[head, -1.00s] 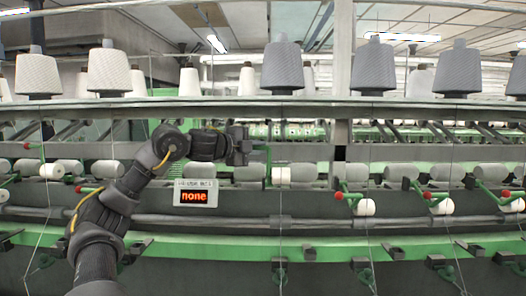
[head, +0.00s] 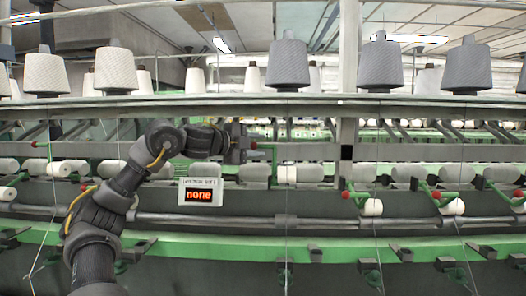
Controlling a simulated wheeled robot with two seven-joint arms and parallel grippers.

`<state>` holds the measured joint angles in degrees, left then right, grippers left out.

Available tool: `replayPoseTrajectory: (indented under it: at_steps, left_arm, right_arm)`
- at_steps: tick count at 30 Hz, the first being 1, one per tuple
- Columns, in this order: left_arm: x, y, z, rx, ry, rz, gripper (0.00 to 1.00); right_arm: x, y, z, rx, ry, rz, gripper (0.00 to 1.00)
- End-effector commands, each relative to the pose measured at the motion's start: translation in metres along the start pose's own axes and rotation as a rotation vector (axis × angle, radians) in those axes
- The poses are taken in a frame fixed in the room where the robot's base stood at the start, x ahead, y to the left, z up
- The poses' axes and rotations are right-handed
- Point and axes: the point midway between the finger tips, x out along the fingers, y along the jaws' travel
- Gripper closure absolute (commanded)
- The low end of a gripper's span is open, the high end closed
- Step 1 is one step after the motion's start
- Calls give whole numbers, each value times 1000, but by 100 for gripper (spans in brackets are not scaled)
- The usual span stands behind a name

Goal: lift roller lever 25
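Several green roller levers with red knobs stand along the spinning frame. One lever (head: 273,156) is near the middle, its red knob (head: 253,145) raised just right of my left gripper (head: 241,146). The gripper is at or very close to this knob; contact cannot be made out. Its fingers are small and dark, so their opening cannot be told. Other levers to the right have low red knobs (head: 345,195) (head: 436,194), with white rollers (head: 373,207) beside them. I cannot read which lever is number 25. My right gripper is out of view.
A small display (head: 199,193) reading "none" hangs below my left forearm. A grey rail (head: 300,220) and green beam (head: 320,242) cross in front. Yarn cones (head: 288,63) stand on the shelf above. Thin threads hang down.

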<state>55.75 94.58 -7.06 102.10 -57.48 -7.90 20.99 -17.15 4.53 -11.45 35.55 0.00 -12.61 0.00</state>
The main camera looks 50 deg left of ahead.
Motion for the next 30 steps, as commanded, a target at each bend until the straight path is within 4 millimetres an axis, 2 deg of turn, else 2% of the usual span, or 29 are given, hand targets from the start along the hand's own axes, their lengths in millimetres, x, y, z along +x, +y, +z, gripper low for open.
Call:
replayPoseTrajectory:
  at_steps: [1, 3, 9, 12, 18, 30]
  left_arm:
    - [-11, 6, 2, 4, -4, -4, 65]
    - [-26, 6, 2, 4, -4, -4, 65]
    - [-60, 3, 1, 2, -2, -4, 65]
    - [-70, 2, 1, 1, -2, -3, 65]
    - [-78, 0, 1, -1, -1, -1, 65]
    - [-78, 0, 0, 0, 0, -1, 65]
  right_arm:
    - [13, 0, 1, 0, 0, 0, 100]
    - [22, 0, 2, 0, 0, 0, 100]
    - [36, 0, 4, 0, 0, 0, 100]
    - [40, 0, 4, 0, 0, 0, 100]
    - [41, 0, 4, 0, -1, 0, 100]
    - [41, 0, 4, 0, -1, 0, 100]
